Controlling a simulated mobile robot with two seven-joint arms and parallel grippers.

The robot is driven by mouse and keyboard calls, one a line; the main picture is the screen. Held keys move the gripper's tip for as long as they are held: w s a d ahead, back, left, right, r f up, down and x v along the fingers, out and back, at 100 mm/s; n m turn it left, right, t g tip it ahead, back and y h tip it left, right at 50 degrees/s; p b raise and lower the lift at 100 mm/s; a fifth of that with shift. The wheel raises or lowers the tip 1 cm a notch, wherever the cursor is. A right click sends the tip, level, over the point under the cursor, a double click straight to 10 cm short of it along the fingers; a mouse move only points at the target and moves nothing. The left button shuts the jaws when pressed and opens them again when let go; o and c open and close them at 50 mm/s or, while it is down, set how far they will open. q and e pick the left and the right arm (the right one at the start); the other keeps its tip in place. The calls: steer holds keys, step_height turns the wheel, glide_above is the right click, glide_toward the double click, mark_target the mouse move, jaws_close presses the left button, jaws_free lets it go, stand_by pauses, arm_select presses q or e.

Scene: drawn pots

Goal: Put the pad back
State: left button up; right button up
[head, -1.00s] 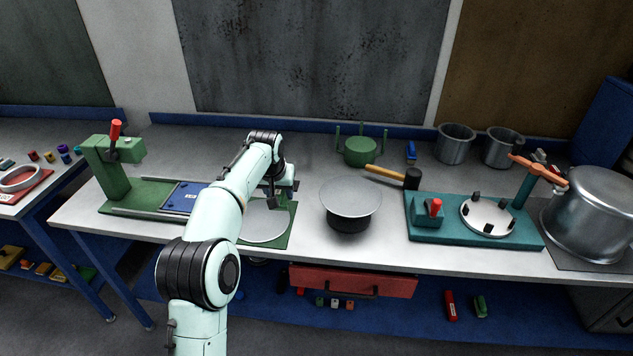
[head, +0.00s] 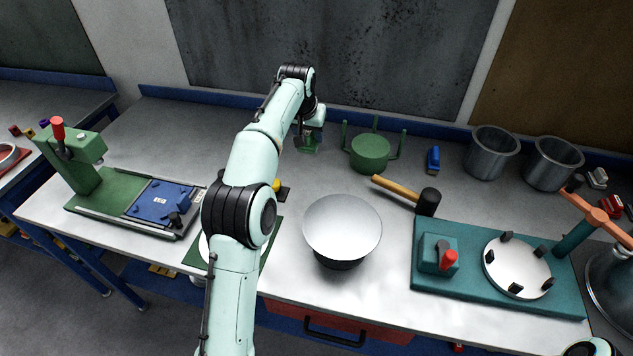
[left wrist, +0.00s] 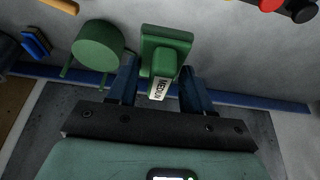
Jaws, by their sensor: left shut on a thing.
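My left gripper (head: 308,138) is shut on a green pad (head: 309,149) over the back of the bench, left of a green round stand (head: 370,152) with upright posts. In the left wrist view the green pad (left wrist: 166,42) sits between the dark fingers (left wrist: 160,80). It has a block-like body and a white label that seems to read MEDIUM. Whether it touches the bench is unclear. A blue block (head: 433,158) stands right of the round stand; it also shows in the left wrist view (left wrist: 35,42). My right gripper is out of view.
A mallet (head: 427,201) lies in front of the blue block. Metal pots (head: 491,153) stand at the back right. A green press (head: 83,160) is at left. The back-left bench is clear.

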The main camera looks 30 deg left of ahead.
arm_select(q)
steer(key=shift+s+f+b, duration=0.15)
steer(key=shift+f, duration=4.7)
steer(key=shift+s+f+b, duration=0.15)
steer(key=shift+f, duration=4.65)
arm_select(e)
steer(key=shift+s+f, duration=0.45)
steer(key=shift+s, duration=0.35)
arm_select(q)
steer(key=o, duration=1)
steer(key=shift+f, duration=0.15)
